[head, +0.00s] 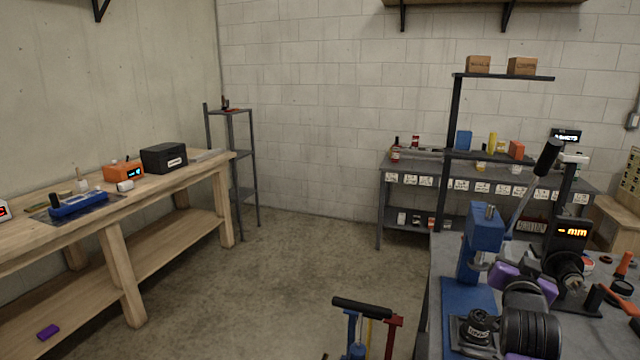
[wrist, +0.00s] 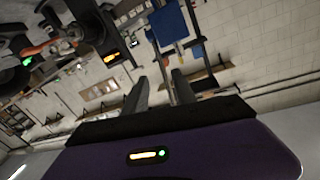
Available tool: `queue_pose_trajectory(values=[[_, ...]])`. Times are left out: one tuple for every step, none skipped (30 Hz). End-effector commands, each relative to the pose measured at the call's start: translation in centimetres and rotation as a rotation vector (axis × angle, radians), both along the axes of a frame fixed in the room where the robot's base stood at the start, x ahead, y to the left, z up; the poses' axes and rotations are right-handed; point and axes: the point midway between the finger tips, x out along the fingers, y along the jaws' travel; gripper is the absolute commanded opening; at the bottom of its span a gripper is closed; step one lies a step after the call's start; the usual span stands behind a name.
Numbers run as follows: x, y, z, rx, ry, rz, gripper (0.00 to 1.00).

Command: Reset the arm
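In the wrist view my gripper (wrist: 160,76) shows two dark fingers standing apart with a clear gap between them. It is open and nothing is between the fingers. Its purple body with a small lit indicator fills the bottom of that view. In the head view, purple and black parts of my arm show at the lower right, over the grey workbench (head: 440,290). I cannot make out the fingertips there. The blue press (head: 486,232) stands close beside these parts; whether they touch is unclear.
A gauge with a lit "mm" display (head: 572,232) stands right of the press. A wooden bench (head: 190,180) with an orange box (head: 122,171) and a black box (head: 164,158) is at left. A grey shelf table (head: 400,165) stands at the back wall.

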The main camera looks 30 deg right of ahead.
Motion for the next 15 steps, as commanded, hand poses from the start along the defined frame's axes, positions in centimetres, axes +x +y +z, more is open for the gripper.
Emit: queue_pose_trajectory(values=[[0.2,1.9,-0.2,-0.068,0.031,0.051,0.32],[0.3,3.0,-0.2,-0.105,0.043,0.081,0.32],[0.5,4.5,-0.2,-0.152,0.058,0.122,0.32],[0.7,5.7,-0.3,-0.185,0.068,0.153,0.32],[0.7,6.9,-0.5,-0.218,0.078,0.183,0.32],[0.8,8.6,-0.8,-0.255,0.09,0.225,0.32],[0.8,9.9,-0.9,-0.284,0.098,0.255,0.32],[0.7,11.2,-1.2,-0.309,0.104,0.286,0.32],[0.5,13.0,-1.6,-0.341,0.112,0.328,0.32],[0.4,14.3,-1.9,-0.362,0.118,0.358,0.32],[0.2,15.6,-2.3,-0.382,0.122,0.387,0.32],[-0.2,17.4,-2.7,-0.405,0.125,0.428,0.32],[-0.5,18.7,-3.1,-0.421,0.129,0.457,0.32],[-0.9,20.0,-3.5,-0.433,0.131,0.488,0.32],[-1.5,21.8,-4.0,-0.449,0.133,0.525,0.32]])
